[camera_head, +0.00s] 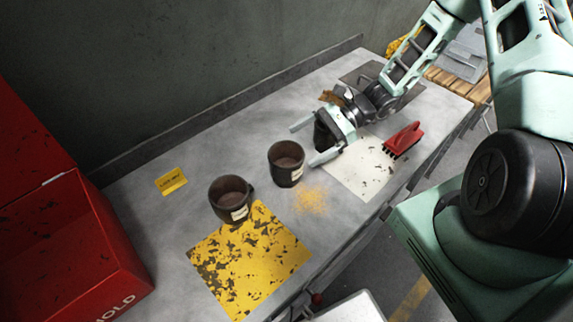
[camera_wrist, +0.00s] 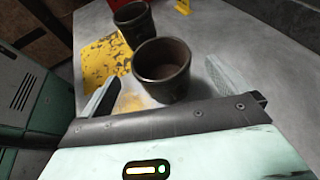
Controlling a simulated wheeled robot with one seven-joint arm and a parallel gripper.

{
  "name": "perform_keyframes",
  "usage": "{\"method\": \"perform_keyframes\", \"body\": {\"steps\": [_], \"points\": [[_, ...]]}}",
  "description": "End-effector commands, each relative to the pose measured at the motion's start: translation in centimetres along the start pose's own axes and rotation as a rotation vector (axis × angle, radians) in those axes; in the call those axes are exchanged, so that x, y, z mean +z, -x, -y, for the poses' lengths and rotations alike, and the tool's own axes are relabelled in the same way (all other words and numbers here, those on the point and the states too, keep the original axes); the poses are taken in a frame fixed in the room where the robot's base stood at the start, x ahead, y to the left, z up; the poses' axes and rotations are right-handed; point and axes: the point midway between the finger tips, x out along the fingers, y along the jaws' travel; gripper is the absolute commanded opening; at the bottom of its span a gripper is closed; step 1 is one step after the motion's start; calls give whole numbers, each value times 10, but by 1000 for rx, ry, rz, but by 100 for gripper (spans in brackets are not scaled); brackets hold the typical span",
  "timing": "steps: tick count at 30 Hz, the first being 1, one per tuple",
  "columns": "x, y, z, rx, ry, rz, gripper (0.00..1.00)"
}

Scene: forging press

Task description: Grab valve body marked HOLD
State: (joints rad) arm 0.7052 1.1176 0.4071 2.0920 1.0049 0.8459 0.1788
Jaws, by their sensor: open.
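Two dark, cup-shaped valve bodies stand upright on the grey bench. The label words are too small to read, so I cannot tell which is marked HOLD. My gripper (camera_head: 311,142) is open, to the right of the nearer body and apart from it. In the wrist view, that body (camera_wrist: 160,86) shows between and beyond the fingertips (camera_wrist: 164,74), with the other (camera_wrist: 131,27) behind it.
The worn yellow mat (camera_head: 250,257) lies near the bench front. A white plate (camera_head: 362,172) with a red brush (camera_head: 403,139) lies at right. A yellow card (camera_head: 172,181) stands at left. A red bin (camera_head: 85,255) with partly cut-off lettering stands left. Orange powder (camera_head: 311,201) is on the bench.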

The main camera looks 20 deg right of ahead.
Motion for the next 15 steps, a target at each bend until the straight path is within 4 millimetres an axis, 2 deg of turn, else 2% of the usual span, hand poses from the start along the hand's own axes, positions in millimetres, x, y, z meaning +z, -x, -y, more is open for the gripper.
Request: {"method": "perform_keyframes", "body": {"steps": [7,15], "points": [[1,-17,0,1,-1,0,100],[2,-57,0,1,-1,1,100]]}}
